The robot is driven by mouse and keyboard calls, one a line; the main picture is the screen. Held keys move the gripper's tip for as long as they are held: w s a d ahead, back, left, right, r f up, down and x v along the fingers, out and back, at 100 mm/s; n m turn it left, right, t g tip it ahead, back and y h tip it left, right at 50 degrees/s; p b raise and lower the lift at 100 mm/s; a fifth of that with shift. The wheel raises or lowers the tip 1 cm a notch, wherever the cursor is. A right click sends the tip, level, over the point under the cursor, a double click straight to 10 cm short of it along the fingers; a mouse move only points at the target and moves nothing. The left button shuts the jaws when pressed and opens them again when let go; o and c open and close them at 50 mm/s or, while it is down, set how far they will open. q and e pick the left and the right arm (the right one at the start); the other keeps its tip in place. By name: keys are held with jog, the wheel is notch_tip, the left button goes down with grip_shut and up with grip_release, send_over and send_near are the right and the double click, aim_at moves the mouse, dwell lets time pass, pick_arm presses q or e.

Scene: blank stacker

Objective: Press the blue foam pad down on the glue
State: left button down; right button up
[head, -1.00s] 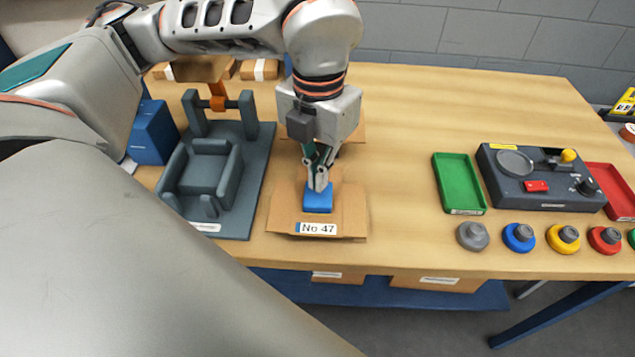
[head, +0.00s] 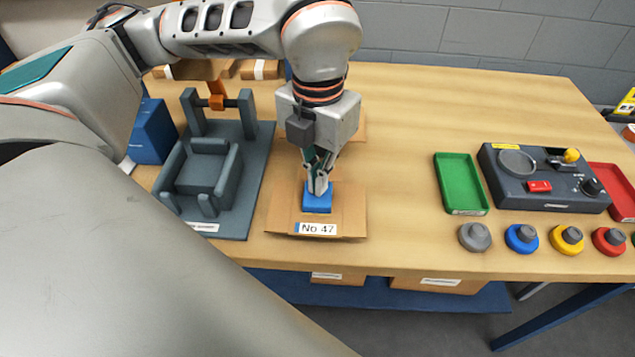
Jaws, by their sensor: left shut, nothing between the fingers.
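The blue foam pad (head: 317,204) lies on the flat cardboard blank (head: 347,214), behind its "No 47" label. My left gripper (head: 317,190) points straight down over the pad, shut and empty, with its fingertips at the pad's top. They appear to touch it. I see no glue; any under the pad is hidden. My right gripper is not in view.
A dark grey fixture (head: 208,174) stands just left of the blank, with a blue box (head: 152,132) beyond it. At the right are a green tray (head: 461,183), a control box (head: 541,178), a red tray (head: 613,188) and several coloured knobs. The table between is clear.

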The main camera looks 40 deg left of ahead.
pick_arm(q)
jog(key=shift+f+b, duration=0.35)
jog(key=shift+f, duration=0.2)
dwell(2.3)
jog(key=shift+r+p, duration=0.9)
jog(key=shift+r, duration=0.7)
notch_tip(320, 180, up, 5)
jog(key=p, duration=0.2)
jog(key=shift+p, duration=0.4)
